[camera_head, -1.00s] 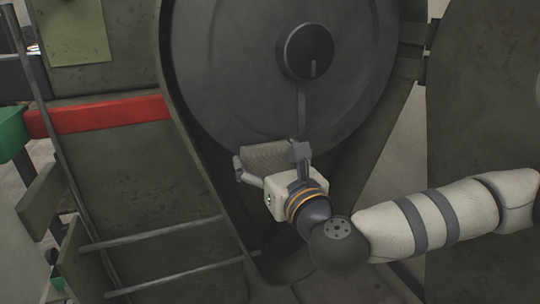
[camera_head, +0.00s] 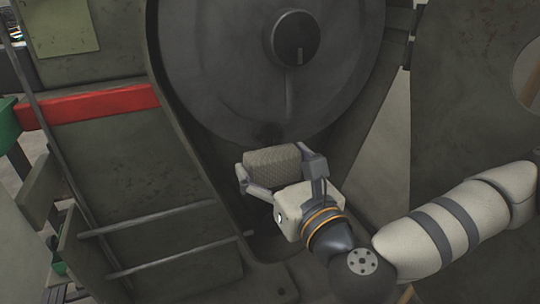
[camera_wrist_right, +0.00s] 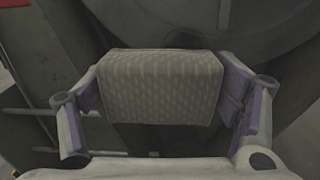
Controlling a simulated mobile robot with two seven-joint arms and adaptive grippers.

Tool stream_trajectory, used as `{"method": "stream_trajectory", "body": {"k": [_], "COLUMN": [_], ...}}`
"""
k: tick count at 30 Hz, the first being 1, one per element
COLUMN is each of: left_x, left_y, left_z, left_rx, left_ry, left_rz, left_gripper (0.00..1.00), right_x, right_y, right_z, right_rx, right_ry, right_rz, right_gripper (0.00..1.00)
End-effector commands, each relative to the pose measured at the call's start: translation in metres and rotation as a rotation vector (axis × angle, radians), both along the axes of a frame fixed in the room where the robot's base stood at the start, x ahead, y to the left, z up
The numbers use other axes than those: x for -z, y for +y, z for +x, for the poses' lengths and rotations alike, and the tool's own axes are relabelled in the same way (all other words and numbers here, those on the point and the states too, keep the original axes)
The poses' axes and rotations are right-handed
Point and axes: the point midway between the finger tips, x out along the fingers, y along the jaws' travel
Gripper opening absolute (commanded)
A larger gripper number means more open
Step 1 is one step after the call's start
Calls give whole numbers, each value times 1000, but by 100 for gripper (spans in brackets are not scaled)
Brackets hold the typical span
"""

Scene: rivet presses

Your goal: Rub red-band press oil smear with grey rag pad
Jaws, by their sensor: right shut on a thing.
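The press with the red band (camera_head: 90,106) has a large dark round wheel (camera_head: 205,60) with a hub knob (camera_head: 296,37). A dark vertical streak (camera_head: 290,95) runs down the wheel face below the hub; it may be the oil smear. My right gripper (camera_head: 274,163) is shut on the grey rag pad (camera_head: 272,158), just below the wheel's lower rim. In the right wrist view the woven pad (camera_wrist_right: 162,88) spans between both fingers. The pad appears apart from the streak. My left gripper is not in view.
Two metal rails (camera_head: 150,217) cross the lower left beside the sloped panel. A green bin (camera_head: 8,125) is at the left edge. A dark plate (camera_head: 480,90) with a round hole stands at right, near my right arm.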

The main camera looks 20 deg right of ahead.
Motion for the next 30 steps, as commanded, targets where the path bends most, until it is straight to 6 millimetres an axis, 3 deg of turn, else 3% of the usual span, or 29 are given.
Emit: {"method": "stream_trajectory", "body": {"k": [3,19,30], "left_x": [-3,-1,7], "left_y": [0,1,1], "left_z": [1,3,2], "left_rx": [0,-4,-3], "left_ry": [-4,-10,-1], "left_rz": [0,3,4], "left_gripper": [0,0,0], "right_x": [-2,-1,3], "right_y": [0,-1,0], "right_z": [-10,-10,42], "right_rx": [0,0,-18], "right_ry": [-1,-1,0], "right_rz": [0,0,0], "right_gripper": [38,38,38]}}
